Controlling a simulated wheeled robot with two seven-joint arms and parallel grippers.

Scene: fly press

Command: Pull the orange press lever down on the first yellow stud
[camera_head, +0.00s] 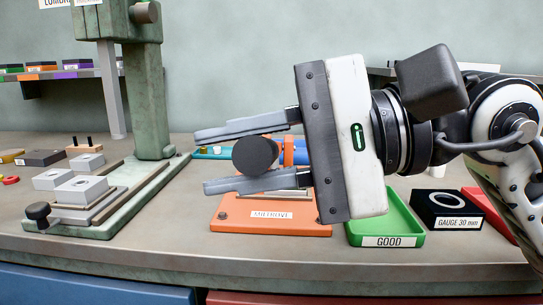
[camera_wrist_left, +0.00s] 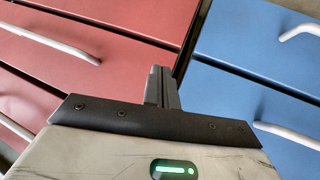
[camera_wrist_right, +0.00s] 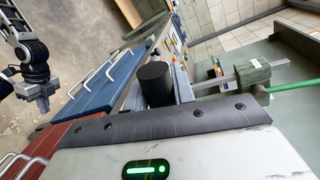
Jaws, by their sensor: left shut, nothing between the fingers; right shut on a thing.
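My right gripper (camera_head: 240,160) is shut on a black cylinder (camera_head: 255,155), seen end-on between its fingers. The cylinder also shows upright in the right wrist view (camera_wrist_right: 155,83). I cannot see whether it joins a lever; no orange lever arm is visible. The green press column (camera_head: 150,95) stands left of the gripper. Pale blocks (camera_head: 82,189) sit on the press base. No yellow stud is clearly identifiable; a small yellow thing (camera_head: 10,155) lies at the far left edge. My left gripper (camera_wrist_left: 163,88) is shut and empty, in front of the drawers.
An orange labelled plate (camera_head: 235,222) lies under the right gripper. A green GOOD tray (camera_head: 408,226) and a black GAUGE 30 mm block (camera_head: 446,209) are to the right. Red drawers (camera_wrist_left: 60,90) and blue drawers (camera_wrist_left: 255,60) are below the bench.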

